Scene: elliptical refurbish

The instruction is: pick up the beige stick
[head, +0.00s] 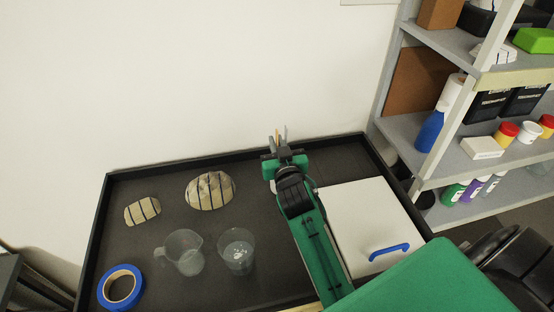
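My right gripper (281,137) is at the end of the green arm, over the back part of the dark tray near its rear rim. Its fingertips point away toward the wall and look narrow and close together. A thin tan sliver (277,136) shows at the fingertips; I cannot tell whether it is the beige stick or part of a finger. A pale beige edge (302,308) also shows at the bottom of the view, mostly cut off beside the arm. No other beige stick is clearly visible, and the arm hides part of the tray. My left gripper is out of view.
The black-rimmed tray (110,217) holds two striped stones (142,211) (210,190), a clear jug (184,252), a clear cup (237,251) and blue tape (121,287). A white board (362,215) with a blue handle (389,251) lies right of the arm. Loaded shelves (480,125) stand at right.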

